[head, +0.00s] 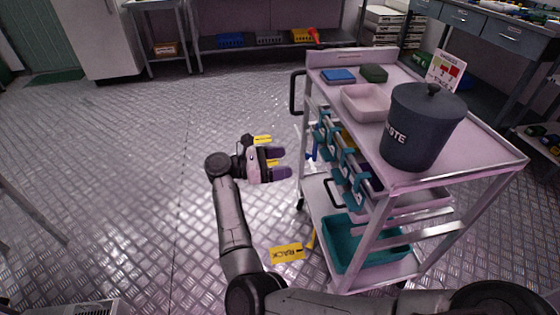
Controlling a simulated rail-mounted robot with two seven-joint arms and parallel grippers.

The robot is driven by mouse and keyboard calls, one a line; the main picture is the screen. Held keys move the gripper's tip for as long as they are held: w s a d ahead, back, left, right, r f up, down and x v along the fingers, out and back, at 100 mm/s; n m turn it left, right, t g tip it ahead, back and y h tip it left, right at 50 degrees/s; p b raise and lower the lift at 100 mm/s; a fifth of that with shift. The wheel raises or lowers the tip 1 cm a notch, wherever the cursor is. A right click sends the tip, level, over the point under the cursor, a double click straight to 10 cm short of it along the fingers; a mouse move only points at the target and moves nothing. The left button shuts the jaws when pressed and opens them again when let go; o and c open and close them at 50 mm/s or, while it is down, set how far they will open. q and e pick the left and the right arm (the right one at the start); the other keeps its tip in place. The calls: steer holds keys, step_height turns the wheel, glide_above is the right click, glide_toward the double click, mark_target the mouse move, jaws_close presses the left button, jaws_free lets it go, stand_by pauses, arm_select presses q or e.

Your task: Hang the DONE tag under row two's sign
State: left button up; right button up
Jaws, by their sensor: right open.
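My right gripper (278,162) is open, out over the metal floor left of the cart. Its two dark purple fingers point right, towards the cart. Small yellow patches show at the gripper and between its fingers; I cannot tell whether they are part of it or something behind it. I cannot make out a DONE tag or row two's sign. A yellow sign (287,253) that seems to read RACK shows low in the picture, beside the cart's foot. My left gripper is not in view.
The cart (490,155) carries a dark WASTE bin (422,130), a pink tray (362,112), blue and green items and a small card (444,71). Teal holders hang at its side, above a teal bin (345,250). Benches stand behind.

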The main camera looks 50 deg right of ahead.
mark_target(323, 155)
steer(key=shift+m, duration=0.3)
steer(key=p+x, duration=0.6)
steer(key=shift+s+d+r, duration=0.1)
steer(key=shift+d+r, duration=0.2)
steer(key=x, duration=0.2)
steer(key=shift+s+d+f, duration=0.2)
steer(key=shift+s+f, duration=0.05)
steer(key=shift+f, duration=0.05)
steer(key=shift+x, duration=1.4)
steer(key=shift+c, duration=0.4)
steer(key=c, duration=0.8)
steer(key=shift+r, duration=0.1)
